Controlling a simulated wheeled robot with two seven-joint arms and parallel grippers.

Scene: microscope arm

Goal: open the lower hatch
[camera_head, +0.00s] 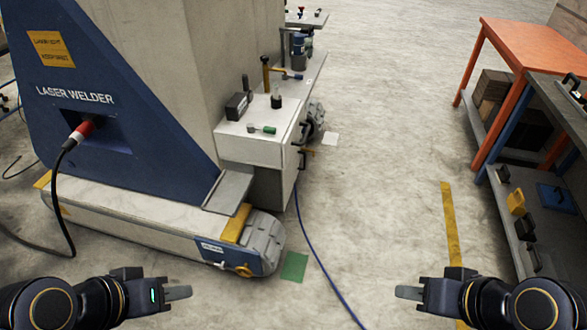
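A large blue and grey machine (85,60) marked "LASER WELDER" stands at the left. A white cabinet (255,150) with small dark handles on its right side sits against the machine. I cannot tell from this view which panel is the lower hatch. My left gripper (180,292) is at the bottom left, in front of the machine's low foot and apart from it. My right gripper (408,292) is at the bottom right over bare floor. Both grippers show side-on, with nothing visible in them, and the gap between their fingers cannot be made out.
The machine's low grey foot (130,215) juts forward. A blue cable (315,252) runs across the floor, and a black cable (58,205) hangs from a red plug. An orange table (520,45) and a grey shelf bench (510,225) stand at the right.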

